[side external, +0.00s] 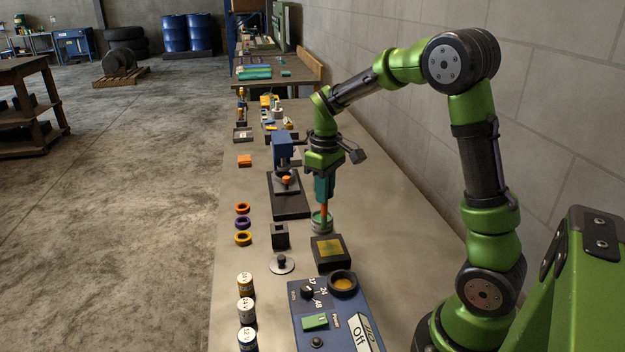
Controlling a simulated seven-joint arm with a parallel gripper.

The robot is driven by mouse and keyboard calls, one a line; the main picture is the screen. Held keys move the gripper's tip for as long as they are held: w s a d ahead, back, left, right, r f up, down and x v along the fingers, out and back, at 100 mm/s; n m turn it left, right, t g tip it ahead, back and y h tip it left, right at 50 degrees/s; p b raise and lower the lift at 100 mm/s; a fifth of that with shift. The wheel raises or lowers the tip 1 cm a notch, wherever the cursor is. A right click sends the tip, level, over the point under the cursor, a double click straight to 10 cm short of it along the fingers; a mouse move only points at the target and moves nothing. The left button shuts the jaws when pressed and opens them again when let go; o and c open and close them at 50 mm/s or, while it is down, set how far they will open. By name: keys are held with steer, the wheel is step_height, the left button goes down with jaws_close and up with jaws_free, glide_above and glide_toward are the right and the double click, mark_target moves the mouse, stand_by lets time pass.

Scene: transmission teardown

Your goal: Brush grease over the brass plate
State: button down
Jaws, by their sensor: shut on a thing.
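The brass plate (329,248) is a yellowish square on top of a dark block (330,265) on the bench. My gripper (324,198) points straight down and is shut on an orange-handled tool, likely the brush (324,211). The bristles are hidden, and the tin's contents are too small to make out. The gripper is above the tin, apart from the brass plate.
A blue control box (335,315) with a dark round cup (343,283) stands in front of the plate. A blue press (282,150) is left of my gripper. Coloured rings (243,222) and several small cans (246,310) line the left bench edge. A wall runs along the right.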

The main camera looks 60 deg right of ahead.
steer(key=shift+r, duration=2.3)
